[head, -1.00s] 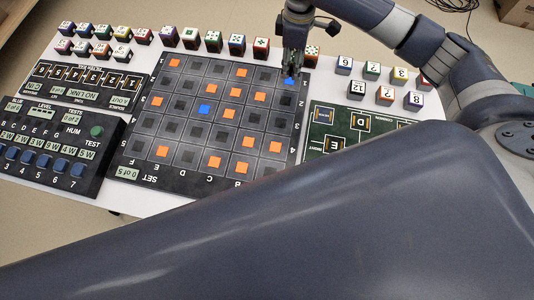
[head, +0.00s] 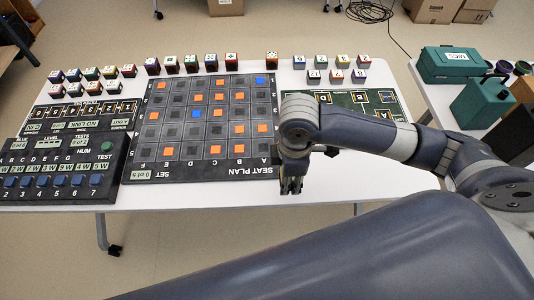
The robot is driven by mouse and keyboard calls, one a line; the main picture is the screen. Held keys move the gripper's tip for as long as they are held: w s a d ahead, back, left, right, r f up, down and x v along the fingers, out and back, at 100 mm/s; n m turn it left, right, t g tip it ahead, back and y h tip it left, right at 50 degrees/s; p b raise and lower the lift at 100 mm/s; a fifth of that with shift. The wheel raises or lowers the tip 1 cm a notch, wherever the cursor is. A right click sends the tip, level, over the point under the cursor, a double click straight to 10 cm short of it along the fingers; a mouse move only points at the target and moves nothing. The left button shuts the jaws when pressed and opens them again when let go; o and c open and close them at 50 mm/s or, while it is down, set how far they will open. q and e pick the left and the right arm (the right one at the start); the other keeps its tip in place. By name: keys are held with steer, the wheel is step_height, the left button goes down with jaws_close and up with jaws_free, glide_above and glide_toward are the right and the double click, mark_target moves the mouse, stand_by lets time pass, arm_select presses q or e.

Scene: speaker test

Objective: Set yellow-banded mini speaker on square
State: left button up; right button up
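Small cube speakers stand in groups along the back of the white table: a left group (head: 91,88), a middle row (head: 190,63) and a right group (head: 336,76). They are too small for me to tell which has a yellow band. The seat plan board (head: 165,174) has a grid of dark squares, some with orange or blue centres. Blue centres show at the back right (head: 260,79) and near the middle (head: 196,113). My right gripper (head: 291,188) points down near the table's front edge, right of the board's front corner. I cannot tell its opening or any load. My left gripper is out of view.
A black panel with blue buttons and a green button (head: 106,146) stands left of the board. A green lettered board (head: 385,97) lies at right, partly behind my arm. A side table at far right holds a teal case (head: 450,65). Boxes stand on the floor behind.

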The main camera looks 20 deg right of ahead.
steer(key=p, duration=0.1)
glide_above(264, 148)
steer(key=s, duration=0.1)
steer(key=shift+f, duration=0.65)
steer(key=shift+w+f, duration=0.15)
steer(key=shift+w, duration=0.5)
steer(key=shift+f+p, duration=0.3)
steer(key=shift+f, duration=1.4)
steer(key=shift+s+f, duration=0.1)
steer(key=o, duration=1.1)
step_height(264, 148, up, 12)
